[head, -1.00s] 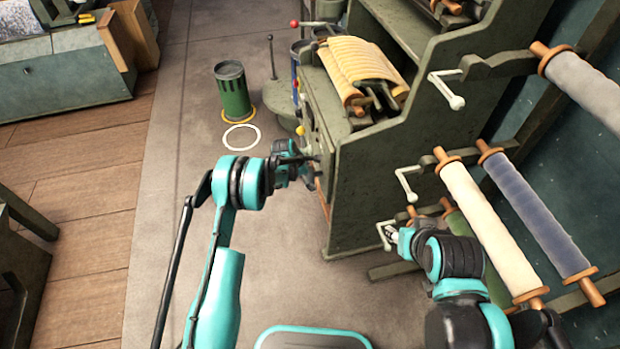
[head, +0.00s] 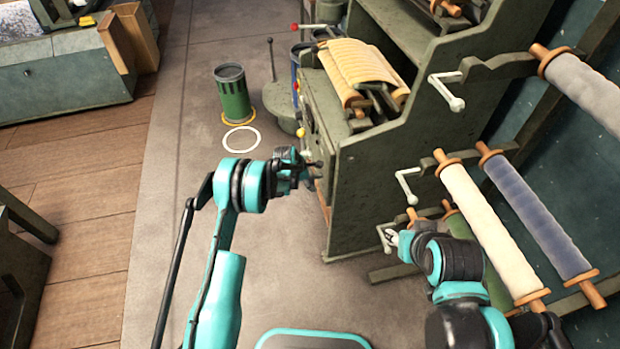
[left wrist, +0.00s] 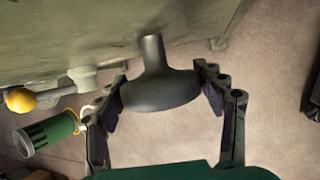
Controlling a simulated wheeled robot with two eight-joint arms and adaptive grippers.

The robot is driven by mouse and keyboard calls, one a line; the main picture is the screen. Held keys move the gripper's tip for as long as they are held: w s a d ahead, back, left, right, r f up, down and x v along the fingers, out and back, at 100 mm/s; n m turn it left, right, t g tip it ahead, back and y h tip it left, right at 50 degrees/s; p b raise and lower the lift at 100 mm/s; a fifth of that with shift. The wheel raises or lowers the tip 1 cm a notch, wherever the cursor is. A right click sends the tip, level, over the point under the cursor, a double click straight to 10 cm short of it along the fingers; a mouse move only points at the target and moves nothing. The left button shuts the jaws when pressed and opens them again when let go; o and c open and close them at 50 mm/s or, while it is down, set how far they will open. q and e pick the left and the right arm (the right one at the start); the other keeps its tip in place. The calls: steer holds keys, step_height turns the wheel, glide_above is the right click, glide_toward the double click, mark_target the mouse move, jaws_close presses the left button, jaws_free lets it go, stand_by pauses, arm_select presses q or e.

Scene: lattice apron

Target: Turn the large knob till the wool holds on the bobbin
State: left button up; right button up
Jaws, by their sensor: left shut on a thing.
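The large dark round knob (left wrist: 160,91) on a short stem sticks out from the green machine's side. In the left wrist view it sits between both fingers, and my left gripper (left wrist: 165,98) is shut on it. In the head view my left gripper (head: 312,172) is at the machine's left face, and the gripper hides most of the knob there. Wool-wound bobbins stand at the right: cream (head: 490,230), blue-grey (head: 535,212) and light grey (head: 590,90). My right gripper (head: 390,239) is at a small pale crank low beside the machine; its finger opening is unclear.
The green machine (head: 370,195) fills the middle, with a cream ribbed roll (head: 365,65) on it. A green canister (head: 233,95) and a white floor ring (head: 241,139) lie left of it. A yellow ball-ended lever (left wrist: 20,100) is near the knob.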

arm_select(q)
steer(key=shift+m+t+y, duration=0.3)
steer(key=shift+m+t, duration=0.05)
steer(key=shift+t, duration=1.05)
steer(key=shift+m+t+y, duration=0.3)
steer(key=shift+m+t, duration=0.05)
steer(key=shift+t, duration=1.05)
steer(key=o, duration=1.2)
steer(key=shift+w, duration=0.1)
steer(key=v, duration=0.7)
steer(key=shift+s+r, duration=0.15)
steer(key=shift+s, duration=0.15)
